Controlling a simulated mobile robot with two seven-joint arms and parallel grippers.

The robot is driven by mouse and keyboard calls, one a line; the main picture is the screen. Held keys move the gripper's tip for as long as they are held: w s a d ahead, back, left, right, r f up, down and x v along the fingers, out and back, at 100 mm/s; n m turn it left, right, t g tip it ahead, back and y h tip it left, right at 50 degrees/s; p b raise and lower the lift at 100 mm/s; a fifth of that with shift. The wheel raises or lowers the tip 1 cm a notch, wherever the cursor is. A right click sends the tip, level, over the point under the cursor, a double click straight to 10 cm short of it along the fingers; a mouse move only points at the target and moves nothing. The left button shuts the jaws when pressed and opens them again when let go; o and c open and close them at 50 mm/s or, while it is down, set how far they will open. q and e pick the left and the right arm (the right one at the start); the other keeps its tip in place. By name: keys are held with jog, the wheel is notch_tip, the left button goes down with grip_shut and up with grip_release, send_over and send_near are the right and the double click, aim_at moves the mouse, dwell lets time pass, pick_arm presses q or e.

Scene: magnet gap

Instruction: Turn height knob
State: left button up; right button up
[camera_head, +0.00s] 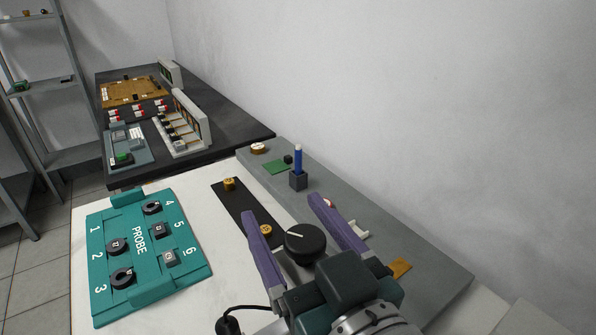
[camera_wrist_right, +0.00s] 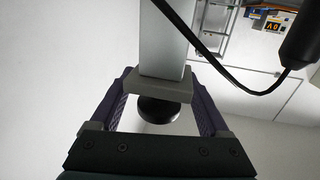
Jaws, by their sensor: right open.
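The height knob (camera_head: 304,243) is a round black dial with a white pointer line, in the lower middle of the head view. My right gripper (camera_head: 284,207) is open, with one purple finger on each side of the knob; I cannot tell whether either finger touches it. In the right wrist view the dark round knob (camera_wrist_right: 158,112) shows between the spread purple fingers, beside a grey block (camera_wrist_right: 160,80) and a pale column. My left gripper is not in view.
A teal PROBE tray (camera_head: 140,240) with several dark parts lies at the left. A black strip (camera_head: 245,212) with brass pieces lies beside the knob. A blue pen-like rod (camera_head: 298,160) stands in a dark block behind. A black cable (camera_wrist_right: 225,70) crosses the wrist view.

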grip_shut()
dwell(0.6)
